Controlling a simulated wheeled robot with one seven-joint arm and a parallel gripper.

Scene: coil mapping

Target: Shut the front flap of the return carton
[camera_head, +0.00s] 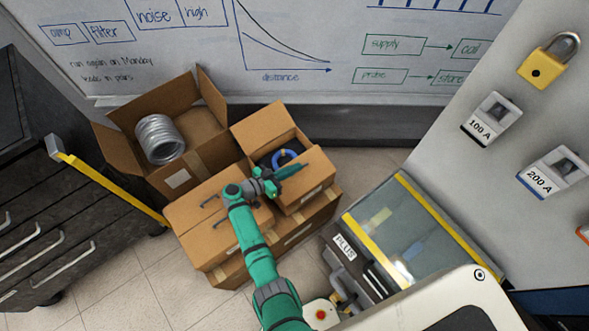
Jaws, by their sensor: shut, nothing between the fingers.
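Several brown cartons stand together on the floor. The small carton at right (262,124) is open at the top, with a raised flap at its back and a blue ring (284,158) on dark contents inside. No label naming the return carton is readable; this may be it. The panel at its front right (312,186) shows, but I cannot tell whether it is the wall or a hanging flap. My gripper (296,168) is shut and empty, over this carton's opening and near its front; I cannot tell whether it touches. My gripper and wrist hide part of the opening.
A larger open carton (113,147) at back left holds a silver coil (160,138). A carton with two dark handles (190,225) is at front left. A drawer cabinet (60,235) stands left, a glass-topped case (410,230) right. Free floor (150,285) lies front left.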

